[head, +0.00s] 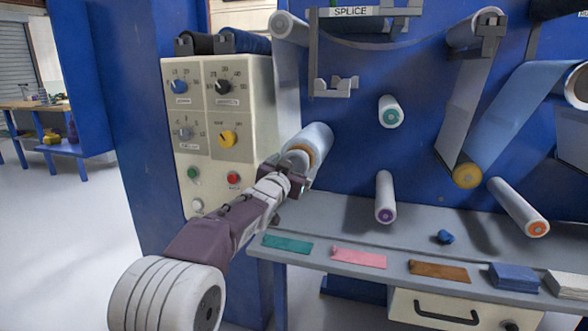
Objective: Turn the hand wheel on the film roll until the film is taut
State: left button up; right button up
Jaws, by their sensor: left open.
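A pale blue film roll (318,136) with an orange-brown ring at its near end sits on the blue machine wall, left of centre. My left gripper (298,182) is open at the near, lower end of this roll. It hides part of that end, and I cannot tell whether it touches. No separate hand wheel can be clearly made out there. Pale film (375,42) hangs in a sagging curve between the upper left roller (289,27) and the upper right roller (476,28). More film runs down to a yellow-ended roller (467,176). My right gripper is not in view.
A control panel (222,110) with knobs stands left of the roll. Rollers with green (391,113), purple (385,200) and orange (520,210) ends stick out of the wall. A grey shelf (395,245) below holds coloured strips and a blue lump (445,237).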

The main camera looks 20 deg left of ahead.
pick_arm(q)
jog(key=shift+w, duration=0.25)
jog(key=c, duration=1.4)
jog(key=n+p, duration=0.4)
jog(key=shift+r, duration=0.2)
jog(key=n+p, duration=0.2)
jog(key=n, duration=0.1)
jog(key=shift+f+p, duration=0.1)
jog(key=shift+p, duration=0.3)
jog(key=shift+f+n+p, duration=0.1)
jog(key=shift+n+p, duration=0.6)
jog(key=shift+n, duration=0.6)
jog(key=o, duration=1.4)
